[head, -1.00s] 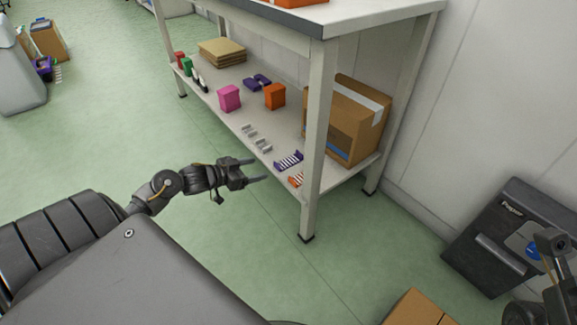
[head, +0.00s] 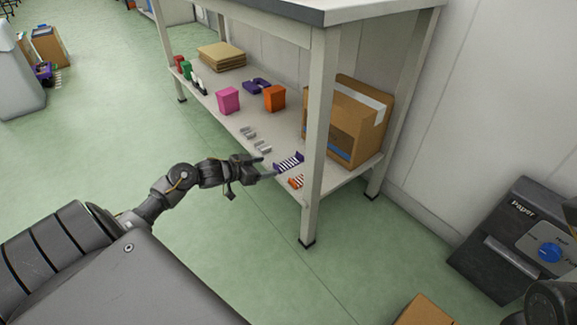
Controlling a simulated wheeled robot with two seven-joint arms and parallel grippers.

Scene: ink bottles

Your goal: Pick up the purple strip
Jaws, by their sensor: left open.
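The purple strip (head: 289,162), with white marks across it, lies on the lower shelf (head: 225,122) near its front edge, left of the front table leg. My left gripper (head: 271,167) is open and empty, just left of the strip, with its fingers pointing right toward it. A small gap seems to separate the fingertips from the strip; contact cannot be told from this view. My right gripper cannot be made out; only a dark part of my arm shows at the lower right edge.
An orange striped strip (head: 296,181) lies beside the front table leg (head: 318,140). Small grey holders (head: 262,146), a pink box (head: 228,100), an orange box (head: 274,97) and a large cardboard box (head: 345,120) stand on the shelf. A dark paper bin (head: 515,250) stands right.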

